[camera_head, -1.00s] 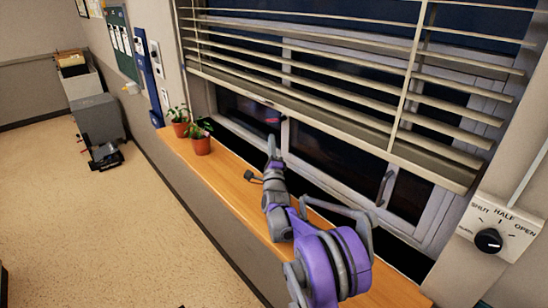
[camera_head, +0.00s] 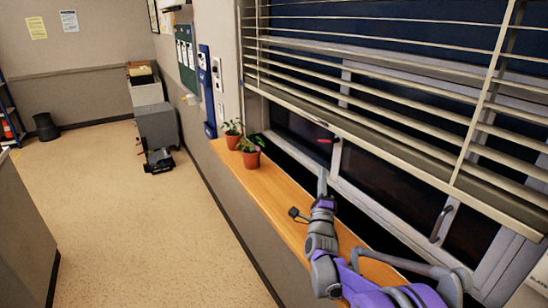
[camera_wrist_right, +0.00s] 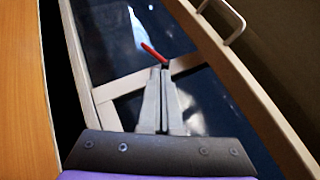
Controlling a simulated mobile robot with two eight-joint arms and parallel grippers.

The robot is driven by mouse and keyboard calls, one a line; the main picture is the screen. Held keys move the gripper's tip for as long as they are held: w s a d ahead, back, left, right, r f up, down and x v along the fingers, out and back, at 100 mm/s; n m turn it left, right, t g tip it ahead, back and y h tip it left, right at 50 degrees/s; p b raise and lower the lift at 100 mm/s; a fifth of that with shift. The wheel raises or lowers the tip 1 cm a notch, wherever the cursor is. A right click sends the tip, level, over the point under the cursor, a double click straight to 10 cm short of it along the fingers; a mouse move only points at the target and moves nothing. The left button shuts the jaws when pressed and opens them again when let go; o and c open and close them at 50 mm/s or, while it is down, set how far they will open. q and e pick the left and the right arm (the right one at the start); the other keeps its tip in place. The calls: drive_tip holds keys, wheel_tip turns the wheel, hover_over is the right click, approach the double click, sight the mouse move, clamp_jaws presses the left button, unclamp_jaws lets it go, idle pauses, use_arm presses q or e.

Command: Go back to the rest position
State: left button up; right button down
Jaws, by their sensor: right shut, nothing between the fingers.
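My right gripper (camera_head: 322,180) is above the wooden window sill, in front of the window, at the end of my purple and grey right arm. In the right wrist view its two fingers (camera_wrist_right: 161,78) are together with nothing between them. Just beyond the fingertips a small red bar (camera_wrist_right: 152,50) shows against the dark window; I cannot tell what it is. My left gripper does not show in either view.
The wooden sill (camera_head: 275,190) runs under the window, with two potted plants (camera_head: 250,155) at its far end. Raised blinds (camera_head: 400,85) hang above the arm. A grey cabinet (camera_head: 157,125) and a bin (camera_head: 46,127) stand far back.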

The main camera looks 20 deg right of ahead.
drive_tip(key=shift+a, duration=0.15)
drive_tip(key=s+a+f+n+g+y, duration=0.25)
drive_tip(key=s+a+n+y, duration=0.2)
drive_tip(key=a+n, duration=0.35)
drive_tip(key=s+a+f+n+g+y, duration=0.25)
drive_tip(key=a+n+y, duration=0.4)
drive_tip(key=a, duration=0.35)
drive_tip(key=s+a+f+n+g, duration=0.3)
drive_tip(key=s+f+n, duration=0.1)
drive_tip(key=s, duration=0.5)
drive_tip(key=s+a+f+n+g+y, duration=0.1)
drive_tip(key=s+a+f+n+g, duration=0.2)
drive_tip(key=s, duration=0.6)
drive_tip(key=s+a+f+n+g, duration=0.2)
drive_tip(key=s+a+f+n, duration=0.1)
drive_tip(key=s+f+n, duration=0.3)
drive_tip(key=s+f, duration=0.2)
drive_tip(key=s, duration=0.1)
drive_tip(key=shift+a+g, duration=0.25)
drive_tip(key=shift+g, duration=0.15)
drive_tip(key=shift+f+n, duration=0.1)
drive_tip(key=shift+n, duration=0.15)
